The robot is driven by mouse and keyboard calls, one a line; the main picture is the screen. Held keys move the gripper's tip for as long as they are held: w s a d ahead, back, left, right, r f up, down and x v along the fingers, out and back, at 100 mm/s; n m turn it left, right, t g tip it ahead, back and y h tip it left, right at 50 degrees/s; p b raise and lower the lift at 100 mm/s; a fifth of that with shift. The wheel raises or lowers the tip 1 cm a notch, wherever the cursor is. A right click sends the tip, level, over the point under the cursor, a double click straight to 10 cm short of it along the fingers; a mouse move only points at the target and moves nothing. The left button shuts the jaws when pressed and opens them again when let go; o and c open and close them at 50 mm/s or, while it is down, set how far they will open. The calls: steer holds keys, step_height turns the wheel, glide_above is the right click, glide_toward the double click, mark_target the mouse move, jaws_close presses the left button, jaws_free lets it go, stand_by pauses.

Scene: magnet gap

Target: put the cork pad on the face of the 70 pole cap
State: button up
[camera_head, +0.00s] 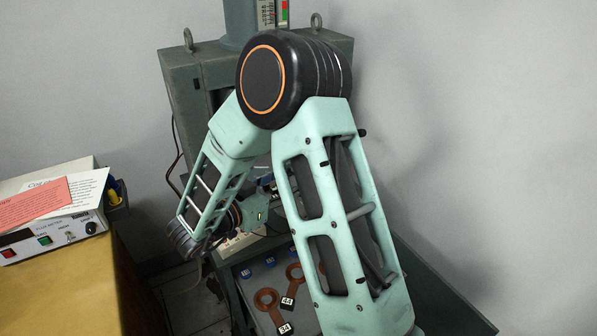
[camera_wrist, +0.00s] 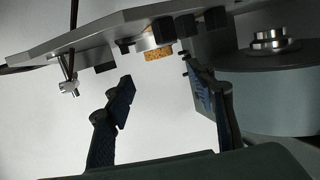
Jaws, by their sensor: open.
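The cork pad (camera_wrist: 160,52) is a small speckled brown block in the wrist view. It appears against the underside of a grey metal plate (camera_wrist: 95,38), beside dark and silver fittings. My gripper (camera_wrist: 160,84) is open, with its two dark blue fingers apart and nothing between them. The cork lies beyond the fingertips, roughly in line with the gap; I cannot tell whether anything touches it. A large grey round body with a silver stud (camera_wrist: 275,41) is to the right. No 70 marking is readable, so I cannot tell which part is the 70 pole cap. My arm hides most of the work area in the head view.
Copper rings with black tags, 34 (camera_head: 284,328) and 45 (camera_head: 288,302), lie on the grey surface below. Small blue pieces (camera_head: 246,274) lie near them. A white meter box (camera_head: 55,232) with papers stands on the yellow bench (camera_head: 75,290) at left. A grey machine column stands behind my arm.

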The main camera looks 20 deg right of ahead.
steer(key=shift+v, duration=1.85)
